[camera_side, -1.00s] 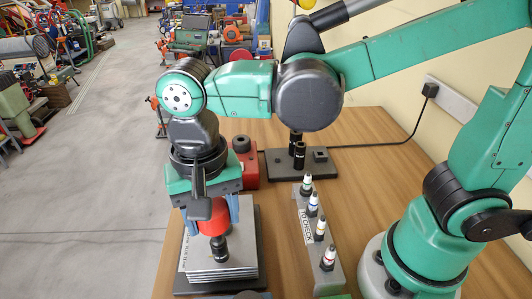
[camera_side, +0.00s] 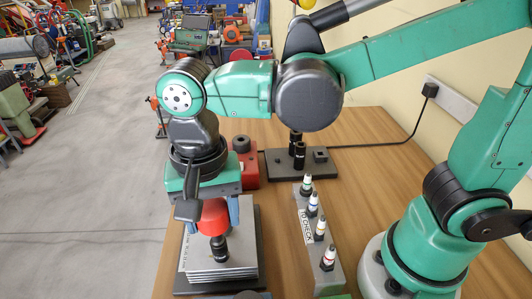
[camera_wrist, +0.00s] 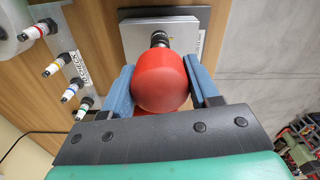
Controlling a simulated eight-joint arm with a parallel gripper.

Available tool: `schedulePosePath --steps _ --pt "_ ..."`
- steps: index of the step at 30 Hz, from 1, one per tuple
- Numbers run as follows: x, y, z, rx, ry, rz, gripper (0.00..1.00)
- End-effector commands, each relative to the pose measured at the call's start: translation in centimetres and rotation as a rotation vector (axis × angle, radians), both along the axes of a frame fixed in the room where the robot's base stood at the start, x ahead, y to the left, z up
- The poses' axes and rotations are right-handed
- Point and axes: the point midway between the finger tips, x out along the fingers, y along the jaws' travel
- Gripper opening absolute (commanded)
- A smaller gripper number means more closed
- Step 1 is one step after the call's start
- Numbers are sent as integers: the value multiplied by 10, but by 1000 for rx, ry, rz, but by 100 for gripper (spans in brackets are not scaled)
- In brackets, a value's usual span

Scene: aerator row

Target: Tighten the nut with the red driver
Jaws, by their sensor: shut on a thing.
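The red driver (camera_side: 213,217) is upright, with a black socket end (camera_side: 218,248) pointing down at the stack of grey plates (camera_side: 243,235). My gripper (camera_side: 214,208) is shut on the red driver, its blue fingers on either side of the red body. The wrist view also shows the red driver (camera_wrist: 160,82) between the fingers, with the socket over the plate. The nut is not visible; the socket and driver cover that spot, and I cannot tell whether the socket is seated on it.
A grey rack (camera_side: 306,226) marked "TO CHECK" holds several small colour-banded pieces right of the plates. Behind are a dark base (camera_side: 283,172) with black sockets and a red block (camera_side: 247,168). Bare wooden table lies between the rack and my arm's base.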

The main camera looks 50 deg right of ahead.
Motion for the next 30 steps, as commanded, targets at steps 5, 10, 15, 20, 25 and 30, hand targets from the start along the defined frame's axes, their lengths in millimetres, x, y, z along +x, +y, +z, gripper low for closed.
schedulePosePath --steps 5,10,15,20,25,30 --pt "0 0 0 0 0 0 0" --pt "0 0 9 0 0 0 0" --pt "0 0 20 0 0 0 0" --pt "0 0 31 0 0 0 0" --pt "0 0 41 0 0 0 0" --pt "0 0 45 0 0 0 0"
